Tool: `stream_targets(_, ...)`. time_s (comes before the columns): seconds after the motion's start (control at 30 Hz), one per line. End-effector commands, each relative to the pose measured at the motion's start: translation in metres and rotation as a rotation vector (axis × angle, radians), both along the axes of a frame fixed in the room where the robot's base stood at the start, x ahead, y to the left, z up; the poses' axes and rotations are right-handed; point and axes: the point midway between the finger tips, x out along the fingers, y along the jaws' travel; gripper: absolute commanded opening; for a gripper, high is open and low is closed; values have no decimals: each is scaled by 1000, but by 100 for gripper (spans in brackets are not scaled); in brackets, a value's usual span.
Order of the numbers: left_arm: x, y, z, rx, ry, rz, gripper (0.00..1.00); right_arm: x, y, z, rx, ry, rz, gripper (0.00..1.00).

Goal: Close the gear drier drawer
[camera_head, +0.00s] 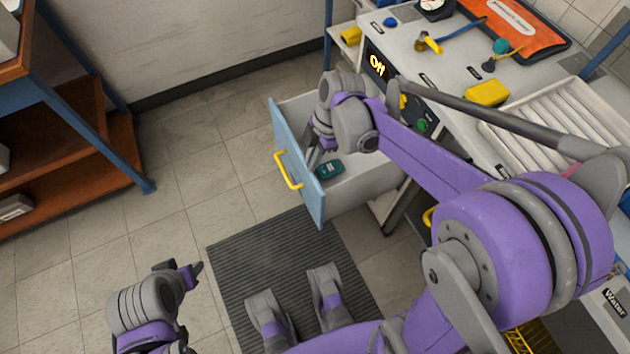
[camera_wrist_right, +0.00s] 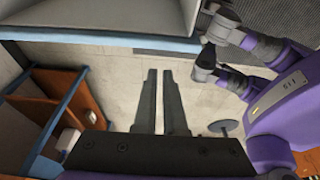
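The drawer stands pulled out from the bench, with a light blue front (camera_head: 292,152) and a yellow handle (camera_head: 286,170). Its pale grey inside shows around my right arm. A small dark teal item (camera_head: 328,169) lies inside it. My right gripper (camera_head: 314,158) is over the drawer, close behind the front panel; whether it touches the panel I cannot tell. In the right wrist view its fingers (camera_wrist_right: 161,90) are slightly apart with nothing between them, and the drawer's blue edge (camera_wrist_right: 115,38) crosses the top. My left gripper (camera_head: 194,272) is low at the left, away from the drawer; its fingers are unclear.
A dark ribbed mat (camera_head: 240,245) lies on the tiled floor before the drawer. A shelf unit (camera_head: 85,130) stands at the left. The bench holds a yellow block (camera_head: 487,93), an orange panel (camera_head: 515,25) and a lit "Off" display (camera_head: 377,65). Floor between shelf and drawer is clear.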

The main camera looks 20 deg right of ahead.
Motion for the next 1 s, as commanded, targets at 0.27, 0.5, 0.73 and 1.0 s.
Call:
stream_targets(0.27,0,0,15,0,-5,0,50,-19,23,24,56,8,-2,0)
stream_targets(0.5,0,0,0,0,0,0,50,-19,38,-21,55,7,0,0)
stream_targets(0.73,1,0,-15,0,5,0,50,-19,54,-67,54,9,-1,0)
stream_targets(1.0,1,0,-15,0,5,0,50,-18,17,-63,54,8,-5,0)
